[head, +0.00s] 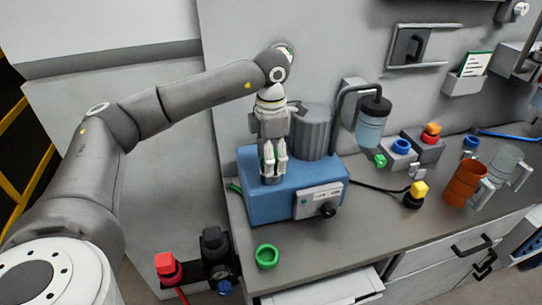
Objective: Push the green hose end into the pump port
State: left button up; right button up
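The blue pump box (265,203) stands on the bench, with a grey ribbed motor (312,132) at its back and a control panel with a black knob on its front. My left gripper (273,170) points down over the box top. Its pale fingers look close together, with some green between or on them; I cannot tell whether they hold anything. A grey round fitting (272,180), perhaps the port, shows just under the fingertips, mostly hidden. A short green hose-like piece (235,187) shows at the box's left side. Whether it joins the green at the fingers is hidden. My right gripper is out of view.
A bottle (370,122) with a black cap hangs on the right, above a small green part (380,160).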

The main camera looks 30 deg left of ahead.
pick_arm(q)
notch_tip(320, 180, up, 12)
dwell(0.6)
